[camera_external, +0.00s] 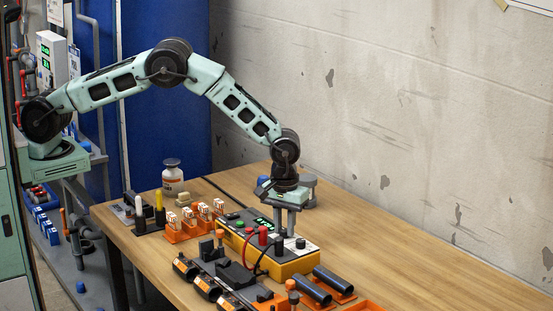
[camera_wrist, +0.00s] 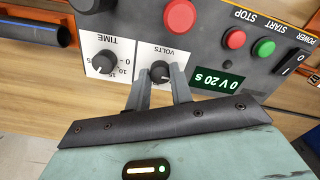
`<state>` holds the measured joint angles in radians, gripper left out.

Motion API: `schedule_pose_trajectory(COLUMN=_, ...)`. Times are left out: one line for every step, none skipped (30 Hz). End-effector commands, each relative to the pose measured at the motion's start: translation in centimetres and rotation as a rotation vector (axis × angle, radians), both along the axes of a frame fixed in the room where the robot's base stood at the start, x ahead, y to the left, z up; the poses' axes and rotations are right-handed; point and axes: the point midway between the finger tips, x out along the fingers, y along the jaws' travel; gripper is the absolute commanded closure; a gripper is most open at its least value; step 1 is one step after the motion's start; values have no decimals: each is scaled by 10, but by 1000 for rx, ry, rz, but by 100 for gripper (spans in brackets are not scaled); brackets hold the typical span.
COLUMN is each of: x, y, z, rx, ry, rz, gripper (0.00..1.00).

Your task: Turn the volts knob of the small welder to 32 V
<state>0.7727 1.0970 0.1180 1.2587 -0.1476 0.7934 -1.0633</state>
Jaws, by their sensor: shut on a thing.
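The small welder (camera_external: 293,267) is a yellow-orange box with a dark top panel, standing on the wooden table. My gripper (camera_external: 284,236) points straight down over its panel. In the wrist view my gripper (camera_wrist: 161,76) is shut on the black volts knob (camera_wrist: 160,69), one finger on each side; the fingers hide part of it and its scale. The green display (camera_wrist: 218,82) appears upside down and reads 0 V 20 s. The black time knob (camera_wrist: 105,62) is left of the volts knob on a white label.
Red stop (camera_wrist: 235,39) and green start (camera_wrist: 263,48) buttons and a black power switch (camera_wrist: 293,62) are on the panel. A red plug (camera_wrist: 180,16) is close to the knob. Black pipes (camera_external: 333,279) and orange holders (camera_external: 180,229) surround the welder. The table's back right is clear.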

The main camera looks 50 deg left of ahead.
Motion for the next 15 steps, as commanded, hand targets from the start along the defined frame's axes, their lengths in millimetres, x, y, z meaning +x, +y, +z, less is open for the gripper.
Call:
schedule_pose_trajectory(x=0, y=0, z=0, rx=1, ry=0, rz=-4, gripper=100)
schedule_pose_trajectory(x=0, y=0, z=0, rx=1, ry=0, rz=-8, gripper=100)
schedule_pose_trajectory(x=0, y=0, z=0, rx=1, ry=0, rz=-15, gripper=100)
schedule_pose_trajectory(x=0, y=0, z=0, rx=1, ry=0, rz=-21, gripper=100)
schedule_pose_trajectory(x=0, y=0, z=0, rx=1, ry=0, rz=-30, gripper=100)
schedule_pose_trajectory(x=0, y=0, z=0, rx=0, ry=1, rz=-45, gripper=100)
schedule_pose_trajectory(x=0, y=0, z=0, rx=0, ry=1, rz=-56, gripper=100)
schedule_pose_trajectory(x=0, y=0, z=0, rx=0, ry=1, rz=-70, gripper=100)
schedule_pose_trajectory(x=0, y=0, z=0, rx=0, ry=1, rz=-92, gripper=100)
schedule_pose_trajectory(x=0, y=0, z=0, rx=0, ry=1, rz=-110, gripper=100)
schedule_pose_trajectory(x=0, y=0, z=0, rx=0, ry=1, rz=-131, gripper=100)
schedule_pose_trajectory(x=0, y=0, z=-1, rx=0, ry=0, rz=-159, gripper=100)
schedule_pose_trajectory(x=0, y=0, z=-1, rx=-1, ry=0, rz=-182, gripper=100)
schedule_pose_trajectory(x=0, y=0, z=-1, rx=-1, ry=0, rz=-207, gripper=100)
schedule_pose_trajectory(x=0, y=0, z=-1, rx=-1, ry=0, rz=-242, gripper=100)
